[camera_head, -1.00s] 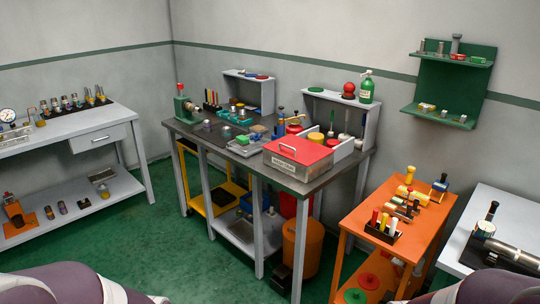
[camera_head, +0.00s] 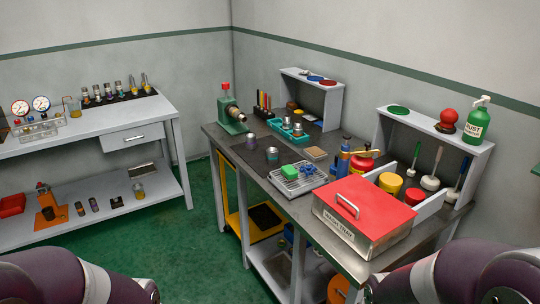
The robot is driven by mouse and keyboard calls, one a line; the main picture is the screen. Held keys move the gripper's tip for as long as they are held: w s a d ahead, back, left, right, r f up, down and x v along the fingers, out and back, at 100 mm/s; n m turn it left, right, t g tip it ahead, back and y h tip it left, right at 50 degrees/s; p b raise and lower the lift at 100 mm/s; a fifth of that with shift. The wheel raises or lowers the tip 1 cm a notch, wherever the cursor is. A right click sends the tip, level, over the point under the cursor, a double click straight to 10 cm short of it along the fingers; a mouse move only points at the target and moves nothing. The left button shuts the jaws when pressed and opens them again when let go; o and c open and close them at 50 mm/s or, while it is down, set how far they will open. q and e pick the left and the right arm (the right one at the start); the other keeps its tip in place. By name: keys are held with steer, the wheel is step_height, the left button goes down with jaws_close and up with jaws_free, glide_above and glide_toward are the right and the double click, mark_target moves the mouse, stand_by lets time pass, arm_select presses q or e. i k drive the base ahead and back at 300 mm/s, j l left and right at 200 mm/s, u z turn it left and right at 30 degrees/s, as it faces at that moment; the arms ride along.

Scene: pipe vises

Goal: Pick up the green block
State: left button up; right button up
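A small green block (camera_head: 291,187) sits on a grey ribbed tray (camera_head: 313,182) on the dark top of the central workbench. The tray lies left of a red-lidded box (camera_head: 365,210) with a silver handle. Parts of my two arms show at the bottom left and bottom right corners. Neither gripper is in view, so their state is hidden.
A green vise (camera_head: 232,122) stands at the bench's far left corner. A teal tray (camera_head: 290,130) with metal parts lies behind the ribbed tray. A grey shelf with a green spray bottle (camera_head: 475,120) stands at the right. Green floor is clear at lower left.

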mark_target(289, 173)
steer(key=i+j+z, duration=0.1)
steer(key=i+j, duration=0.35)
steer(key=i, duration=0.3)
steer(key=i+j+z, duration=0.15)
steer(key=i+j, duration=0.35)
steer(key=i, duration=0.2)
steer(key=i+j+z, duration=0.1)
steer(key=i+j, duration=0.45)
steer(key=i, duration=0.15)
